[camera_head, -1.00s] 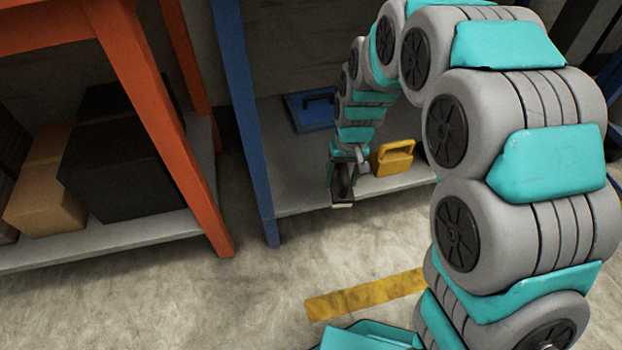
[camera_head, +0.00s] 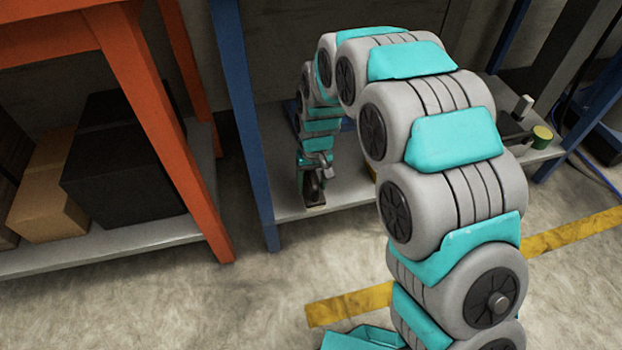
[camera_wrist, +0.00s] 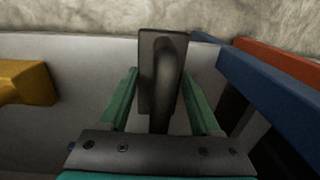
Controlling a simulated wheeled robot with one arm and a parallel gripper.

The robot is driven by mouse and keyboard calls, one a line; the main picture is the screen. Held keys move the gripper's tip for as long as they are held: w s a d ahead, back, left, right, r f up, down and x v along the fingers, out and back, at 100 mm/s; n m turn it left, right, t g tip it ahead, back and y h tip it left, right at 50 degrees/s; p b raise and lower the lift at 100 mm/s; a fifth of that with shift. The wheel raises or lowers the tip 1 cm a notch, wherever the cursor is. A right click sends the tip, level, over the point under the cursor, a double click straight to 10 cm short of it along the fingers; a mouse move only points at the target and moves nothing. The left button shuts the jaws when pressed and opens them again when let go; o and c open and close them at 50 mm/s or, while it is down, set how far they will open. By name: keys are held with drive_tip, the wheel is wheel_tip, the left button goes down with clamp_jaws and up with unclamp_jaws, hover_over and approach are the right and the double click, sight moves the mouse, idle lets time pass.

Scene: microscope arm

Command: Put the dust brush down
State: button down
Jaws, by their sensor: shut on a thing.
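My gripper (camera_head: 312,180) is low over the grey lower shelf (camera_head: 345,195) of the blue-framed bench, near its left front part. It is shut on the dust brush (camera_head: 315,198), a dark, flat piece with a pale end. In the wrist view the brush (camera_wrist: 161,72) stands out between the two green fingers (camera_wrist: 160,105) and points toward the shelf's front edge. My gripper hides part of the brush. I cannot tell whether the brush touches the shelf.
A yellow object (camera_wrist: 26,82) sits on the shelf to the left in the wrist view. A blue post (camera_head: 243,125) stands close on the gripper's left in the head view.

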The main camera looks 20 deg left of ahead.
drive_tip(key=w, duration=0.1)
drive_tip(key=w+a, duration=0.1)
drive_tip(key=w, duration=0.2)
drive_tip(key=shift+w+a+f, duration=0.25)
drive_tip(key=shift+w+a, duration=0.05)
drive_tip(key=shift+s+f+b, duration=0.1)
drive_tip(key=shift+f+b, duration=0.3)
drive_tip(key=shift+f, duration=1.25)
drive_tip(key=shift+f, duration=0.15)
drive_tip(key=shift+c, duration=0.4)
unclamp_jaws()
drive_tip(key=r, duration=0.8)
drive_tip(key=r+p, duration=0.1)
drive_tip(key=r, duration=0.3)
drive_tip(key=shift+d, duration=0.3)
drive_tip(key=shift+r, duration=0.15)
